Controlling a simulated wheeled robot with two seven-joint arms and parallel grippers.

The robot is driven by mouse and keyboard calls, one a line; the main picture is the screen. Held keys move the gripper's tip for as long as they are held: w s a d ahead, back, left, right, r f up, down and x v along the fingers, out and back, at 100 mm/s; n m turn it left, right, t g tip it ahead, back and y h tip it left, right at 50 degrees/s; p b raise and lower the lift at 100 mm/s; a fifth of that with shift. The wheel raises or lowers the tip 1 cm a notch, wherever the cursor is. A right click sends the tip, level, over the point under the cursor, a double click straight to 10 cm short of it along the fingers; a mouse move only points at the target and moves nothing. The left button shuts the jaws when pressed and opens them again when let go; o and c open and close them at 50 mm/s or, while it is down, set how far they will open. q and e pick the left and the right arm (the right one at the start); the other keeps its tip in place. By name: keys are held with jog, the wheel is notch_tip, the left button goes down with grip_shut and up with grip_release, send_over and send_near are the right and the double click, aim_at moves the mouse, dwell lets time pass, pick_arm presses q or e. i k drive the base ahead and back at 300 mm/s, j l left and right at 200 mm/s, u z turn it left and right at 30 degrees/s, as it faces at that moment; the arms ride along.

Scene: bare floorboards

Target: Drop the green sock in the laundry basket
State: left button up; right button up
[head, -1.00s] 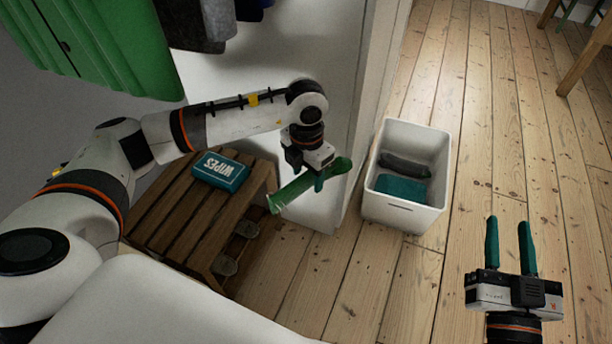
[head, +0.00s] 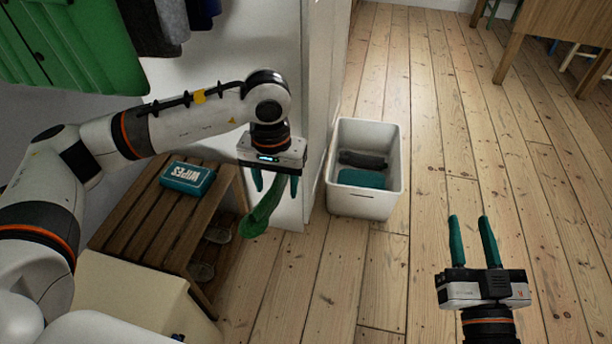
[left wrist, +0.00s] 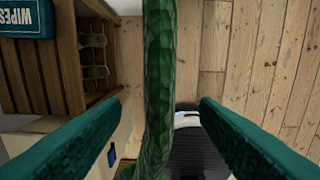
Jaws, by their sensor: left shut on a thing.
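My left gripper (head: 275,184) is shut on the green sock (head: 264,213), which hangs down from between its fingers. In the left wrist view the sock (left wrist: 158,80) runs as a long strip between the two fingers (left wrist: 158,115). The white laundry basket (head: 360,205) stands on the floor to the right of the sock, apart from it. Inside the basket lie a dark grey cloth (head: 362,160) and a teal cloth (head: 361,179). My right gripper (head: 470,222) is open and empty over the floor, right of and nearer than the basket.
A slatted wooden bench (head: 150,222) with a teal wipes pack (head: 188,178) on top and shoes below stands left of the sock. A white wall panel (head: 320,90) rises behind my left gripper, beside the basket. Floorboards right of the basket are clear; a wooden table (head: 560,30) stands far right.

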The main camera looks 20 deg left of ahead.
aim_at(358, 167)
jog(key=i+l, duration=0.4)
jog(key=i+l+u, duration=0.15)
jog(key=i+l, duration=0.2)
jog(key=l, duration=0.15)
